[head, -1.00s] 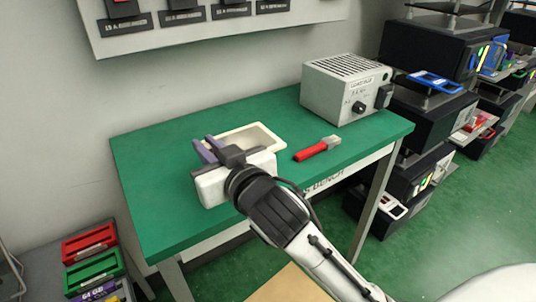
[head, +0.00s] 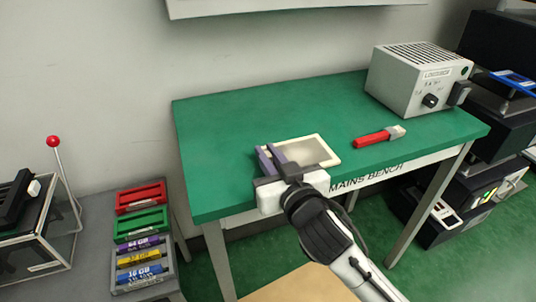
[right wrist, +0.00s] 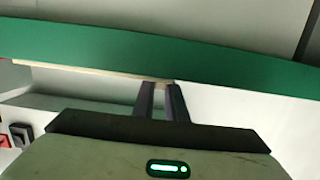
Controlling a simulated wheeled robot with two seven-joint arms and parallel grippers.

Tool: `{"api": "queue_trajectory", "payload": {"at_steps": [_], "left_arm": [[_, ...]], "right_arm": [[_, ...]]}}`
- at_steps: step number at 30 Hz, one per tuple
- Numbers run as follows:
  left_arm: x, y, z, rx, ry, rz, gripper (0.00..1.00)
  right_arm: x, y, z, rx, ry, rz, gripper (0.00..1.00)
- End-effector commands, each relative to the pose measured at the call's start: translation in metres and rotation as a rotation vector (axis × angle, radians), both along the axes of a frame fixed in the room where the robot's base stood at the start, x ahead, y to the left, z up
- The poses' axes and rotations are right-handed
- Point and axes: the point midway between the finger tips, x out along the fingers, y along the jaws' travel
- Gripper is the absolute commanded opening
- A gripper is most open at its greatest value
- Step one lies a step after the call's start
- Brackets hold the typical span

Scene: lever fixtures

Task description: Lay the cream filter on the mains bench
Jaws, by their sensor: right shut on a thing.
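The cream filter (head: 331,161), a shallow pale frame with a greyish inside, is at the front part of the green-topped mains bench (head: 225,140). My right gripper (head: 272,158) is shut on the filter's left side, its purple fingers close together. In the right wrist view, the filter's thin pale edge (right wrist: 90,71) shows almost edge-on before the fingers (right wrist: 163,100), against the green bench top (right wrist: 150,48). I cannot tell whether the filter touches the bench. My left gripper is not in view.
A red-handled tool (head: 371,138) lies right of the filter. A grey box with a knob (head: 415,80) stands at the back right of the bench. The bench's left and back are clear. Coloured cartridges (head: 141,235) sit on a grey surface at lower left.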

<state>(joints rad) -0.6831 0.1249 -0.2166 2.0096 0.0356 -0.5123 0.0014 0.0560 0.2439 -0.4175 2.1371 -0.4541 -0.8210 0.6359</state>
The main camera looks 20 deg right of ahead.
Motion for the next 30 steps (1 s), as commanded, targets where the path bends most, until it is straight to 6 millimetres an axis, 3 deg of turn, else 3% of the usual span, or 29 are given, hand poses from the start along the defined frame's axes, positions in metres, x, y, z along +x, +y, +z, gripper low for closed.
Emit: {"api": "queue_trajectory", "payload": {"at_steps": [1,2,5,17,30], "left_arm": [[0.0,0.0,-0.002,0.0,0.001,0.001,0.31],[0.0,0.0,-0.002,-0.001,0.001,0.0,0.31],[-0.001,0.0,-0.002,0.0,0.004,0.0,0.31],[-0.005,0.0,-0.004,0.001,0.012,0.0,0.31],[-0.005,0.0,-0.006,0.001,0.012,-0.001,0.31]], "right_arm": [[0.0,0.0,-0.003,0.001,0.0,0.0,0.0],[0.0,0.0,-0.002,0.001,0.0,0.0,0.15],[0.0,0.0,-0.002,0.0,0.0,0.0,0.31],[-0.006,0.0,0.001,0.001,0.001,0.001,0.31],[-0.093,-0.003,0.013,0.003,0.003,0.0,0.31]]}}
